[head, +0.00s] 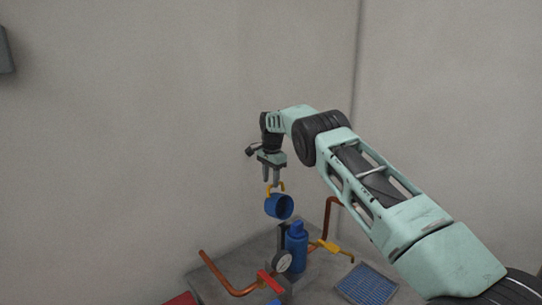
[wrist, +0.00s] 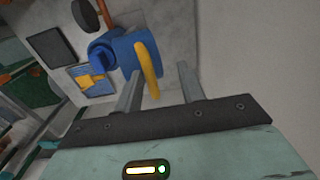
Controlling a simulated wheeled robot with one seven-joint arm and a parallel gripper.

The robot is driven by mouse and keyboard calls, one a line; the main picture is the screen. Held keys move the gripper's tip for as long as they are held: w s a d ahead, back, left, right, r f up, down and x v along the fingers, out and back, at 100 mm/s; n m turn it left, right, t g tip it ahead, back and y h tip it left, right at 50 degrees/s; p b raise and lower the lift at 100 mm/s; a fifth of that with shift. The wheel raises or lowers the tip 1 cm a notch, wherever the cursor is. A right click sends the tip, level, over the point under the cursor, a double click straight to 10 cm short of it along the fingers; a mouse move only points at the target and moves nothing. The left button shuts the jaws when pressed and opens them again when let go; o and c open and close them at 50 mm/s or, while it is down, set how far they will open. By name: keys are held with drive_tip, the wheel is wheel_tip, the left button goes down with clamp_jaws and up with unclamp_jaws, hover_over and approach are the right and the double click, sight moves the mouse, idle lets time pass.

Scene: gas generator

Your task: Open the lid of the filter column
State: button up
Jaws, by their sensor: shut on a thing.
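My gripper (head: 274,181) points down and is shut on the yellow handle (head: 276,187) of the blue lid (head: 279,207). The lid hangs tilted below the fingers, with its dark hollow side showing. The blue filter column (head: 297,250) stands upright below and slightly right of the lid, which looks apart from it. In the wrist view, the yellow handle (wrist: 148,68) shows between the two fingers, with blue parts (wrist: 122,50) beyond it. I cannot clearly separate lid and column there, and the exact finger contact is unclear.
A pressure gauge (head: 282,263), a red handle (head: 270,282) and copper pipes (head: 225,280) stand close around the column. A yellow lever (head: 330,247) is to its right. A blue gridded panel (head: 366,285) lies on the grey generator top (head: 212,284). Walls stand behind; the air above is free.

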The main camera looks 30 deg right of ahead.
wheel_tip(320, 180, up, 15)
drive_tip(key=p, duration=0.3)
drive_tip(key=shift+s, duration=0.3)
